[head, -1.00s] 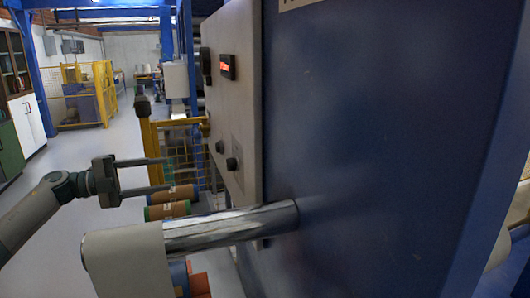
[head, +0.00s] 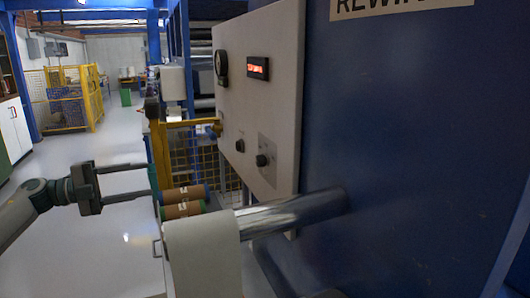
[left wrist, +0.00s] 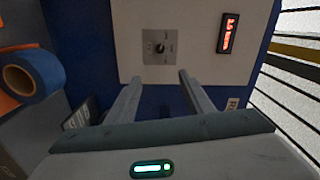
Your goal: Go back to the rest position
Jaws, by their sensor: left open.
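My left gripper (head: 152,183) is open and empty in the head view, at the left, with its two fingers pointing right. It is apart from the white roll (head: 203,255) on the shiny metal shaft (head: 290,213), a little above and left of it. In the left wrist view the two fingers (left wrist: 158,90) are spread, with nothing between them, in front of the panel with a knob (left wrist: 160,47). My right gripper is in neither view.
The blue rewinder cabinet (head: 420,130) fills the right side, with a grey control panel (head: 262,100) on its left. Brown rolls (head: 183,201) lie behind the gripper. A yellow fence (head: 185,150) stands beyond.

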